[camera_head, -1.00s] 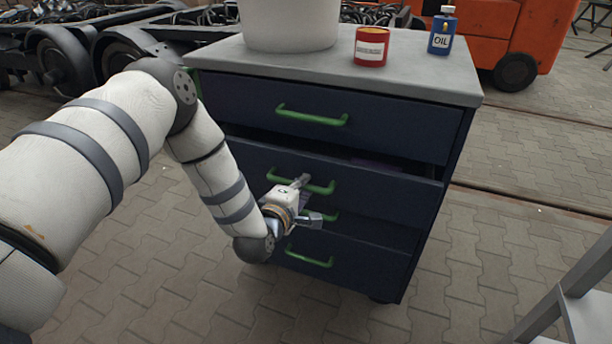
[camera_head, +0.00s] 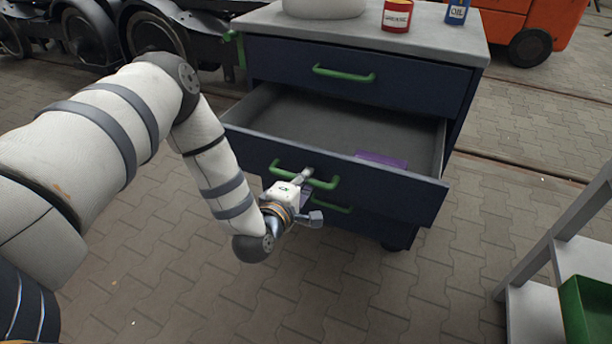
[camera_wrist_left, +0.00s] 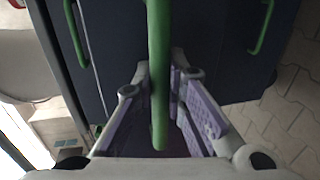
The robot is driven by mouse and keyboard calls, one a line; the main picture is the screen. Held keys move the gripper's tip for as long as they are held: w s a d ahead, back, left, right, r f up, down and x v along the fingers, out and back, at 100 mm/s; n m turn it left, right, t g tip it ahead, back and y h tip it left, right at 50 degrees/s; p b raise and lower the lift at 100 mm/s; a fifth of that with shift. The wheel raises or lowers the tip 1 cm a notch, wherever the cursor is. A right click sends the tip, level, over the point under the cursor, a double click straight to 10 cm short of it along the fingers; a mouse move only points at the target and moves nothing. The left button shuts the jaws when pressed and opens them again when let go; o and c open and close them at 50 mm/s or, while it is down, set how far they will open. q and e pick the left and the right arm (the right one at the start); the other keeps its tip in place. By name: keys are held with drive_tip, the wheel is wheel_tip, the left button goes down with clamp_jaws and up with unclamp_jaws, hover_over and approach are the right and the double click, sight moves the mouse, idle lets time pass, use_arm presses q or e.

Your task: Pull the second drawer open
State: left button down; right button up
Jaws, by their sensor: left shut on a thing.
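The second drawer (camera_head: 400,193) of the dark blue cabinet stands well out, its grey inside showing. A flat purple thing (camera_head: 381,160) lies in it towards the right. My left gripper (camera_head: 305,178) is shut on the drawer's green handle (camera_head: 325,184). In the left wrist view the green handle (camera_wrist_left: 158,60) runs between the purple-padded fingers (camera_wrist_left: 165,105). My right gripper is not in view.
The top drawer (camera_head: 420,93) is shut. A red grease can (camera_head: 397,16), a blue oil can (camera_head: 457,12) and a white container (camera_head: 322,7) stand on the cabinet top. A grey shelf frame (camera_head: 535,310) with a green bin (camera_head: 590,310) stands at the lower right.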

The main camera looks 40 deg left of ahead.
use_arm(q)
drive_tip(key=shift+s, duration=0.1)
idle(0.3)
drive_tip(key=c, duration=1.9)
unclamp_jaws()
drive_tip(key=v, duration=1.2)
